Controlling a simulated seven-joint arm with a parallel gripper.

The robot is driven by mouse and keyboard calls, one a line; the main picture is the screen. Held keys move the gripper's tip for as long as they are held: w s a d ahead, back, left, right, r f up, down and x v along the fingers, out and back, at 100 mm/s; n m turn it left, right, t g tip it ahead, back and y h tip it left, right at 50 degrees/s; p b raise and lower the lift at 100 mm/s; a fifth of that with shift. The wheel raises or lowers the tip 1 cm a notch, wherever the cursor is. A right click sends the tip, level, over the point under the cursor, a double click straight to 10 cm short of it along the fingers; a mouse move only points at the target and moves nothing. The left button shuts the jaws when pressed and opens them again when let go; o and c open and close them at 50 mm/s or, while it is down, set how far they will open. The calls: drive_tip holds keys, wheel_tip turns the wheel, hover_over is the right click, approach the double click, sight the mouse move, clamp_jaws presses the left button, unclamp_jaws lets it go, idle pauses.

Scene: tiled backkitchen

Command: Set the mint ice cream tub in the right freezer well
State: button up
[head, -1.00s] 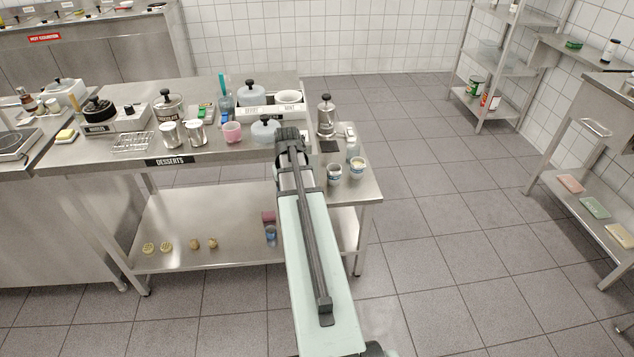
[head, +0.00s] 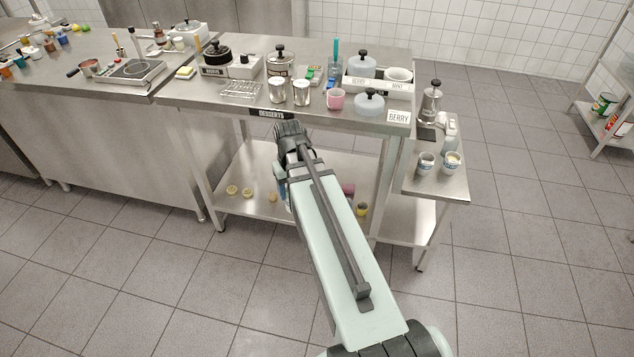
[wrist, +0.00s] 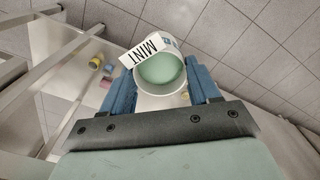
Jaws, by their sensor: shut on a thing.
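My gripper (wrist: 161,88) is shut on the mint ice cream tub (wrist: 160,70), a white round tub with pale green contents. Blue fingers press either side of it, and a white MINT label shows at its upper left edge. In the head view my arm hides most of the gripper and the tub, below the front edge of the desserts table. The freezer box (head: 378,90) stands at that table's back right, marked BERRY and MINT. Its right well (head: 398,75) shows an open white rim; its left well has a pale lid with a black knob (head: 362,64).
A loose pale lid (head: 370,104), a pink cup (head: 335,98) and a BERRY card (head: 398,117) are in front of the freezer box. Metal canisters (head: 289,92) stand left. Two small tubs (head: 439,163) and a steel shaker (head: 431,103) stand on the right side table.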

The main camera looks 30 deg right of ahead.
drive_tip(key=w+a+n, duration=0.1)
drive_tip(key=a+n, duration=0.1)
drive_tip(key=a, duration=0.5)
drive_tip(key=w+d+r+m, duration=0.3)
drive_tip(key=w+d+r, duration=0.1)
drive_tip(key=d+r, duration=0.6)
drive_tip(key=w+d+r+m, duration=0.25)
drive_tip(key=d+r, duration=0.55)
drive_tip(key=d, duration=0.5)
drive_tip(key=w+d+r+m, duration=0.2)
drive_tip(key=w+d+r, duration=0.2)
drive_tip(key=d+r, duration=0.65)
drive_tip(key=w+d+f+m, duration=0.1)
drive_tip(key=w+d, duration=0.1)
drive_tip(key=d, duration=1.1)
drive_tip(key=w+d+f+m, duration=0.1)
drive_tip(key=d, duration=1.1)
drive_tip(key=shift+n, duration=0.25)
drive_tip(key=shift+w+d+f, duration=0.1)
drive_tip(key=shift+f, duration=1.25)
drive_tip(key=shift+w+d+f, duration=0.1)
drive_tip(key=shift+f, duration=1.25)
drive_tip(key=shift+f, duration=0.6)
drive_tip(key=o, duration=1.2)
